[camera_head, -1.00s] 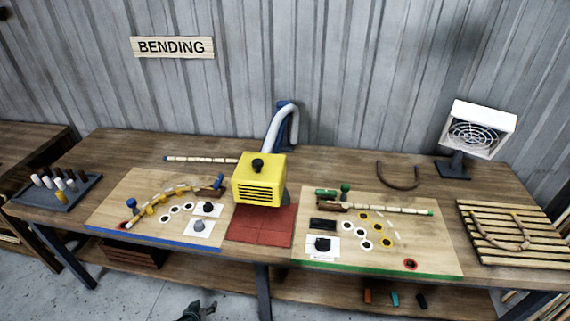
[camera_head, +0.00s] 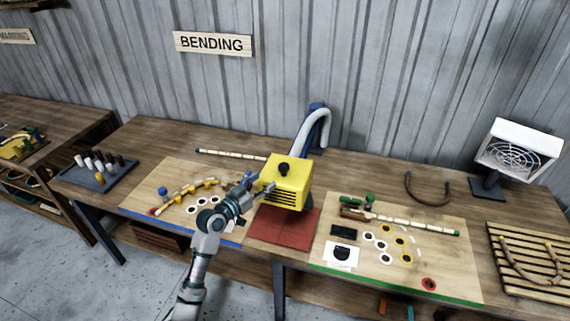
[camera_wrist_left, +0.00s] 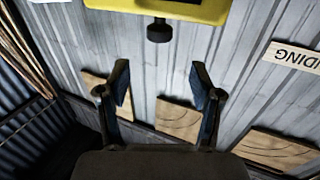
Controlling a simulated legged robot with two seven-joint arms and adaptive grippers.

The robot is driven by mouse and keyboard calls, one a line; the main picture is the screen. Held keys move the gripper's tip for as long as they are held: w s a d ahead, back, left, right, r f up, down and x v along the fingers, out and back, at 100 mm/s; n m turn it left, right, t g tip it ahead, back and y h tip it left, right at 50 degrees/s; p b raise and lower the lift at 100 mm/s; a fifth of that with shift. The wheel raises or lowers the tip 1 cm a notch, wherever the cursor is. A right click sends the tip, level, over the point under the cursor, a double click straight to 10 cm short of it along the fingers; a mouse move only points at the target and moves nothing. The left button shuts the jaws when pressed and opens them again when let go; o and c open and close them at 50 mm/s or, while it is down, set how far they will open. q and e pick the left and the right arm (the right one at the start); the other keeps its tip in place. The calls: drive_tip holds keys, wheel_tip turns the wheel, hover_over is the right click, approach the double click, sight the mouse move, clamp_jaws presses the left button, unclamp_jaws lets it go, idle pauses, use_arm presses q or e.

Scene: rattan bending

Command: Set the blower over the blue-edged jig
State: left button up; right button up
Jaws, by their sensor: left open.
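My right gripper is out of view.
The green-edged jig (camera_head: 390,278) lies right of the red pad (camera_head: 283,229). A peg tray (camera_head: 98,176) stands far left. A straight cane (camera_head: 230,154) lies behind the blue-edged jig.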

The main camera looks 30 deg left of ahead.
sight(280, 168)
use_arm(q)
drive_tip(key=w, duration=0.3)
drive_tip(key=w+d+p, duration=0.1)
drive_tip(key=w, duration=0.6)
drive_tip(key=shift+w+d+p, duration=0.1)
drive_tip(key=shift+d+p, duration=0.2)
drive_tip(key=shift+d, duration=0.05)
drive_tip(key=shift+w, duration=0.45)
clamp_jaws()
